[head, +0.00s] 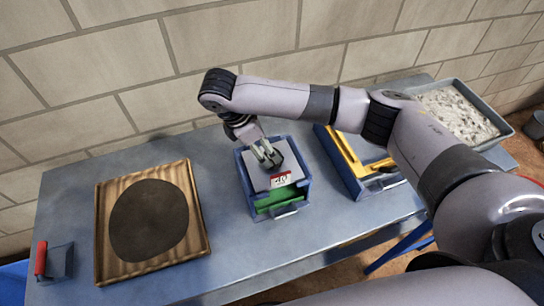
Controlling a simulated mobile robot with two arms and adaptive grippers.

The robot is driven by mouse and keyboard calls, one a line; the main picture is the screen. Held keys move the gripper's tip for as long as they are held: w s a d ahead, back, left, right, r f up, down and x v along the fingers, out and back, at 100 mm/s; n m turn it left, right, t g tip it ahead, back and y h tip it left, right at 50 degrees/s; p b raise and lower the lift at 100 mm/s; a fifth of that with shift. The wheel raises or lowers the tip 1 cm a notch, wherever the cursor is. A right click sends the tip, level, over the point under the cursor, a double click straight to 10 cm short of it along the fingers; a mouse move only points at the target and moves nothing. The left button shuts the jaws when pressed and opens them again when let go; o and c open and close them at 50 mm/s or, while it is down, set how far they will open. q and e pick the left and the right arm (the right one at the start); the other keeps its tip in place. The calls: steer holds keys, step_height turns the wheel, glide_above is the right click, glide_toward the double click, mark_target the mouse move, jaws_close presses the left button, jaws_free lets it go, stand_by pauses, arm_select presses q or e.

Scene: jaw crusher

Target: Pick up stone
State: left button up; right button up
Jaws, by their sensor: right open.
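My right gripper (268,160) reaches down from the arm over the blue box-shaped machine (246,178) in the middle of the table. Its fingers are open, just above or at the machine's grey top. My left gripper is not in view.
A wooden tray (103,235) with a dark round mat lies at the left. A red-handled metal piece (41,258) sits at the far left. A blue-and-yellow frame (345,155) stands right of the machine. A tray (487,142) of grey gravel is at the back right.

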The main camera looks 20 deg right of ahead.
mark_target(275, 167)
steer(key=shift+d+f+p, duration=0.25)
steer(key=shift+f+p, duration=0.1)
steer(key=shift+f, duration=0.15)
steer(key=x, duration=0.1)
steer(key=p+x, duration=0.1)
steer(key=x, duration=0.1)
steer(key=shift+a+f+p, duration=0.2)
steer(key=shift+f+p, duration=0.1)
steer(key=shift+f, duration=0.1)
steer(key=shift+d+f, duration=0.15)
steer(key=shift+f, duration=0.3)
steer(key=shift+c, duration=0.2)
steer(key=c, duration=1.2)
steer(key=shift+w, duration=0.1)
steer(key=shift+c, duration=0.8)
steer(key=shift+r, duration=0.15)
